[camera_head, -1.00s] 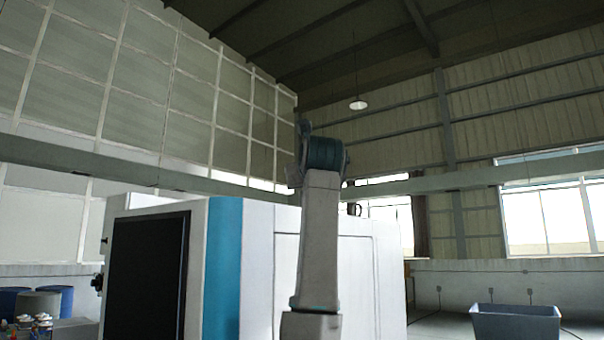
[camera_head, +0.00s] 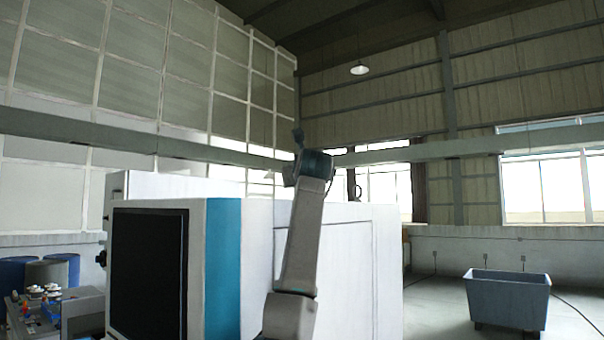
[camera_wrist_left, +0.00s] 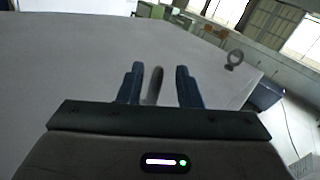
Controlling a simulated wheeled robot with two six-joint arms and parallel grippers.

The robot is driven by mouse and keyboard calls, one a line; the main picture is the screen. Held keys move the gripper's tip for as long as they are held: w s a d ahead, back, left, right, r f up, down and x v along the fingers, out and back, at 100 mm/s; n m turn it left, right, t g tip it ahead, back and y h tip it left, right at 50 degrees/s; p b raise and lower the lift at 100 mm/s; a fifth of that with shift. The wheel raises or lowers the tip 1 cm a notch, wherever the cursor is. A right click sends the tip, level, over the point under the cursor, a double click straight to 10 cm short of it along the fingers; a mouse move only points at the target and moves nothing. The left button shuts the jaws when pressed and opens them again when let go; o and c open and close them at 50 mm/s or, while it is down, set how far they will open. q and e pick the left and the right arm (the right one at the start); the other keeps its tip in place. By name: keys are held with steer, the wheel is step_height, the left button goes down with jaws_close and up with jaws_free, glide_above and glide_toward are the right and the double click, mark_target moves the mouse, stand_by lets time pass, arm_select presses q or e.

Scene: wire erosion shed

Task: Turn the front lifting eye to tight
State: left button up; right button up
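In the left wrist view, a grey lifting eye (camera_wrist_left: 154,86) stands up between the two dark blue fingers of my left gripper (camera_wrist_left: 160,72). The fingers are apart, with a gap on each side of the eye. The eye is seen nearly edge-on, and its lower part is hidden behind the gripper body. A second lifting eye (camera_wrist_left: 234,60), a ring on a short stem, stands farther right on the same light top surface. In the head view, a dark eye (camera_head: 358,191) shows just right of my arm; the gripper fingers cannot be made out there. My right gripper is not in view.
The white and teal machine (camera_head: 224,265) with a dark front panel fills the middle of the head view. A grey-blue bin (camera_head: 508,298) stands on the floor at right. Blue drums (camera_head: 62,268) and small items are at left. The machine top (camera_wrist_left: 70,70) around the gripper looks clear.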

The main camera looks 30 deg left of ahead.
arm_select(q)
jaws_close()
stand_by(0.8)
stand_by(0.5)
jaws_free()
